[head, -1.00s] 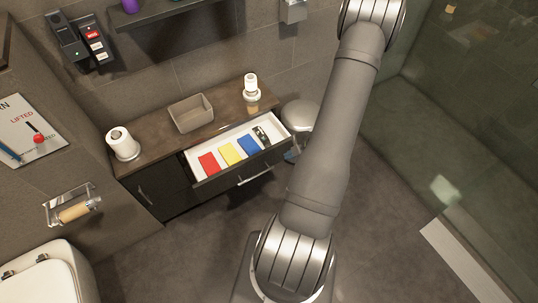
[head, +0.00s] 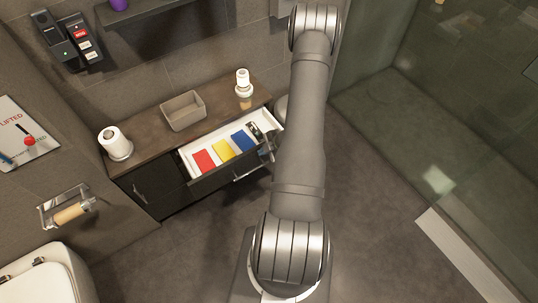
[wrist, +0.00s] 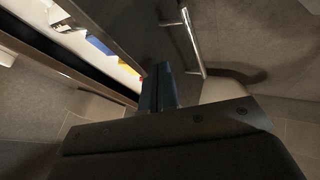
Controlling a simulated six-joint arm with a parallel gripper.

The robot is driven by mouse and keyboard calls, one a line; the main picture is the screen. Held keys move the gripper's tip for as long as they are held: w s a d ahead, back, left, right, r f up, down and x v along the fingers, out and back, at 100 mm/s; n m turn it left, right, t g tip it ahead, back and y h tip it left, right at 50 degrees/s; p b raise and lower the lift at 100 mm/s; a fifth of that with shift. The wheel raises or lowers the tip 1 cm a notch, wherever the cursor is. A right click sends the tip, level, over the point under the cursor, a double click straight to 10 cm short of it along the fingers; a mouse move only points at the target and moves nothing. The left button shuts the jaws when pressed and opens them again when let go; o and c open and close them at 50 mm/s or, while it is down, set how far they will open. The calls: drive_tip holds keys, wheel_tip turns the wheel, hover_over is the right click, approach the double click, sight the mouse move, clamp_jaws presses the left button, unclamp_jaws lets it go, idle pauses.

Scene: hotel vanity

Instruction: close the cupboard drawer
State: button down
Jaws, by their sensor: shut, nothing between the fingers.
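The cupboard drawer (head: 186,163) is pulled out of the dark cupboard (head: 150,186). Red, yellow and blue flat items and a dark item lie in it. Its bar handle (head: 250,172) is on the front and also shows in the wrist view (wrist: 191,42). In the wrist view, my gripper (wrist: 160,75) is shut and empty, with its fingertips close to the dark drawer front (wrist: 140,30). I cannot tell whether they touch it. In the head view, my arm hides most of the gripper near the drawer's right end.
The cupboard top holds a paper roll (head: 116,144), a grey open box (head: 184,111) and a white bottle (head: 243,84). A toilet (head: 45,275) stands at the lower left and a glass shower wall (head: 400,60) at the right. The floor before the drawer is clear.

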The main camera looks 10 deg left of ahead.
drive_tip(key=shift+w+a, duration=0.2)
drive_tip(key=w+a, duration=1)
drive_tip(key=shift+w+a, duration=0.3)
